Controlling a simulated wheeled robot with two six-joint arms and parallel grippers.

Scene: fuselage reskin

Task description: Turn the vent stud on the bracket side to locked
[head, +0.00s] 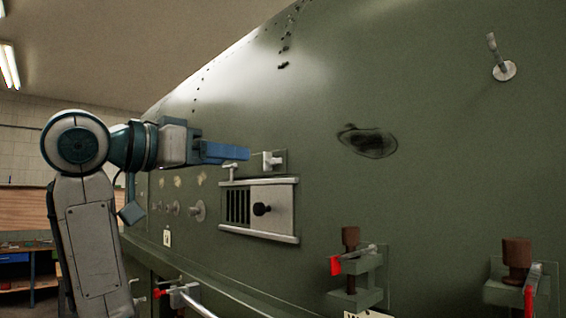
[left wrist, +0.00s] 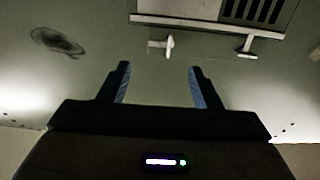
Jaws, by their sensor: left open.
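The vent panel (head: 282,208), with dark slats and a black knob (head: 262,209), is on the green fuselage wall. Two pale studs are by its top rail: a right one (head: 268,161) in front of a small grey plate, and a left T-shaped one (head: 230,169). I cannot tell which is the bracket-side stud or read its lock state. My left gripper (head: 247,153) is open and empty beside the right stud in the head view. In the left wrist view the picture is inverted; the right stud (left wrist: 168,45) appears beyond and between the open fingers (left wrist: 160,82), apart from them.
Clamp brackets with red tabs and brown knobs (head: 350,238) (head: 516,252) stand out at lower right. Several round fittings (head: 198,210) line the wall left of the vent. A dark scorched patch (head: 367,141) and a lever (head: 502,67) are to the right.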

